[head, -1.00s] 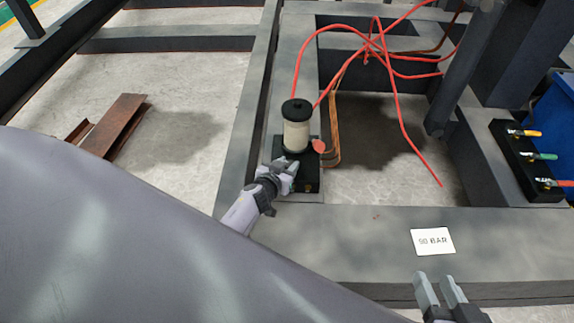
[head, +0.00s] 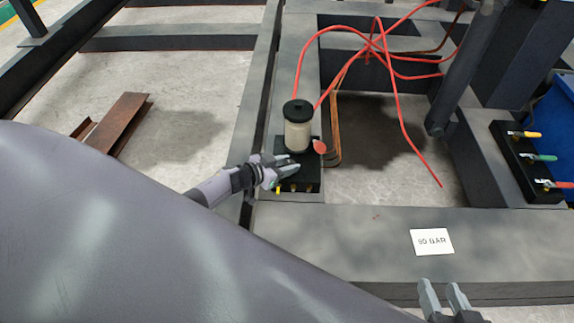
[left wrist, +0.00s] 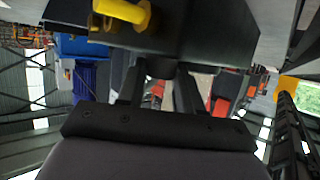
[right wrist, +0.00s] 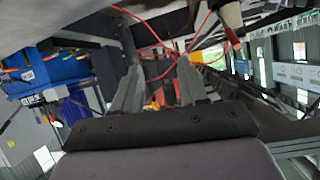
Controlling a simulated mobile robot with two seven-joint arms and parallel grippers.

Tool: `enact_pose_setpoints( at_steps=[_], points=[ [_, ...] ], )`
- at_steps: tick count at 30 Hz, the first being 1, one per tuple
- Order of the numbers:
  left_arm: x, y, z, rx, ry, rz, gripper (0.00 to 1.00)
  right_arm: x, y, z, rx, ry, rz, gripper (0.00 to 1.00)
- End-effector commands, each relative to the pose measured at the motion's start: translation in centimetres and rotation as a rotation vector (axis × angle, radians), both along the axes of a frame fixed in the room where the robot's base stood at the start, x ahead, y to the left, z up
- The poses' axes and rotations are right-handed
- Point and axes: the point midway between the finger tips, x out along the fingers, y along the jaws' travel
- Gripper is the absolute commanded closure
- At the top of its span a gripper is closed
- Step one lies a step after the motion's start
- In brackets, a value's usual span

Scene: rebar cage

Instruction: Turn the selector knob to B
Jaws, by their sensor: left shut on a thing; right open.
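The black pump block (head: 312,182) carries a cream cylinder with a black cap (head: 298,128) and sits on the grey steel beam. My left gripper (head: 288,168) reaches in from the left over the block's top, in front of the cylinder. It is shut on a small dark part that I take as the selector knob; in the left wrist view this knob (left wrist: 160,68) shows between the fingers, against the block. The knob's markings and pointer are hidden, so I cannot tell its setting. My right gripper (head: 444,296) is open and empty at the bottom right, above the front beam.
A red ball-ended lever (head: 319,146) stands right beside the cylinder. Small brass fittings (head: 294,188) line the block's front. Red hoses run behind. A white "90 BAR" card (head: 432,242) lies on the front beam. A black valve block (head: 520,160) with coloured handles is at right.

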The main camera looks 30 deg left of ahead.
Motion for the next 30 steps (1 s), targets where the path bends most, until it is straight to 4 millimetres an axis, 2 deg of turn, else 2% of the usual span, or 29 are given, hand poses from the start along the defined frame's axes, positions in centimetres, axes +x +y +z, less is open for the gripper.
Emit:
enact_pose_setpoints(
  at_steps=[1,14,21,30],
  points=[
    [0.2,0.4,-0.4,0.007,-0.001,-0.045,0.95,0.1,0.3,-0.6,0.018,0.001,0.004,0.57],
    [0.5,0.6,-0.6,0.002,-0.002,-0.399,0.95,1.6,4.7,-1.5,0.28,0.003,0.084,0.57],
    [0.6,0.6,-0.4,-0.001,-0.002,-0.512,0.95,1.3,3.2,-1.6,0.196,-0.097,0.07,0.57],
    [0.6,0.6,-0.1,-0.001,0.0,-0.569,0.95,1.1,2.4,-1.3,0.148,-0.154,0.062,0.57]
  ],
)
